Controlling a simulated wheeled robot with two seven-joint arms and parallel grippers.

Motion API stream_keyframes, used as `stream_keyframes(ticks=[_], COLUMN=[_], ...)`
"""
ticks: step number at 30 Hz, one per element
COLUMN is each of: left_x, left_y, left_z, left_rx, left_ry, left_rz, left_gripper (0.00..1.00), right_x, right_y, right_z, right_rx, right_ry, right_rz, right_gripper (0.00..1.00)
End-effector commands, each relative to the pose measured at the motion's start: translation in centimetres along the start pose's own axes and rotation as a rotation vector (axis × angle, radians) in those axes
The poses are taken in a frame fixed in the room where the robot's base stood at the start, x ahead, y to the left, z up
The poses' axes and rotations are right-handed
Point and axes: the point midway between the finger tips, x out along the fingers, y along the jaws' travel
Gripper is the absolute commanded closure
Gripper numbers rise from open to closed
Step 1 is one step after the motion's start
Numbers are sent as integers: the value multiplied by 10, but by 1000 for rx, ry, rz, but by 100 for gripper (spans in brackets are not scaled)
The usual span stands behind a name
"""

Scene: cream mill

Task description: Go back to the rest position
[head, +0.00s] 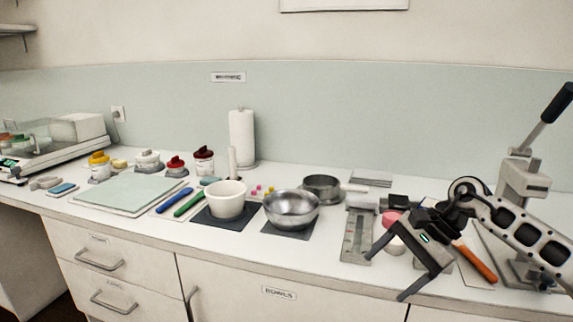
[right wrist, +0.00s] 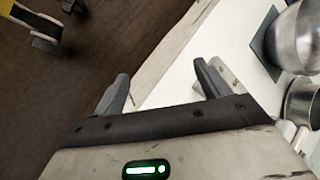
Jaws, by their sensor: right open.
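My right gripper (head: 388,277) reaches in from the right in the head view, at the front edge of the counter. Its jaws are open and empty, with the fingers pointing left and down. In the right wrist view my right gripper (right wrist: 161,74) shows two spread fingers, with the white counter edge and dark floor beyond them. My left gripper is in neither view.
Near the gripper are a ruled grey plate (head: 358,236), an orange-handled tool (head: 477,263) and a lever press (head: 525,180). A steel bowl (head: 291,210) and a white mortar (head: 225,200) stand on dark mats further left. Floor lies before the counter.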

Motion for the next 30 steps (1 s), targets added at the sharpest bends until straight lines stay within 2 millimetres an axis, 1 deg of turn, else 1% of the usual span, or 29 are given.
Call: stream_keyframes(ticks=[1, 2, 3, 5, 6, 8, 9, 11, 12, 14, 15, 17, 18, 19, 20, 21, 23, 24, 27, 30], left_x=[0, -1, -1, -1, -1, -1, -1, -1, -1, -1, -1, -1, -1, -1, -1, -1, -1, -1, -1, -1], left_y=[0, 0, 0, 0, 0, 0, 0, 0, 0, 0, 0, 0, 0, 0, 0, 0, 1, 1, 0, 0], left_z=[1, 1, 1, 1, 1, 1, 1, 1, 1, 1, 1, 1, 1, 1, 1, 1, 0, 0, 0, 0], left_rx=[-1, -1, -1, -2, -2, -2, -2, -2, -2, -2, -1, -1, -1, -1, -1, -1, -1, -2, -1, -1], left_ry=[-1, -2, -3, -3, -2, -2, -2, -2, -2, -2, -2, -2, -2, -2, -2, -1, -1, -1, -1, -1], left_rz=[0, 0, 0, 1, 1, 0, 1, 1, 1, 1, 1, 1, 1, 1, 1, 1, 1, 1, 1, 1], left_gripper=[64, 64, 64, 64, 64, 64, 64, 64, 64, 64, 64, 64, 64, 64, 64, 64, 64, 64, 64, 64], right_x=[37, 53, 74, 96, 106, 114, 116, 118, 118, 119, 121, 126, 132, 137, 143, 151, 164, 172, 187, 195], right_y=[-2, -6, -10, -16, -20, -24, -25, -24, -21, -12, -3, 17, 34, 50, 66, 90, 128, 151, 198, 227], right_z=[26, 42, 65, 98, 117, 139, 149, 156, 156, 149, 141, 126, 116, 108, 101, 93, 86, 84, 86, 92], right_rx=[83, 148, 256, 448, 589, 820, 985, 1246, 1426, 1707, 1900, 2191, 2387, -2462, -2344, -2185, -1958, -1823, -1561, -1400], right_ry=[-121, -196, -310, -492, -615, -801, -925, -1110, -1232, -1413, -1532, -1708, -1824, 1857, 1747, 1610, 1423, 1320, 1128, 1016], right_rz=[-58, -101, -157, -234, -276, -322, -343, -362, -366, -359, -348, -322, -300, 272, 227, 175, 116, 87, 46, 28], right_gripper=[25, 25, 25, 25, 25, 25, 25, 25, 25, 25, 25, 25, 25, 25, 25, 25, 25, 25, 25, 25])
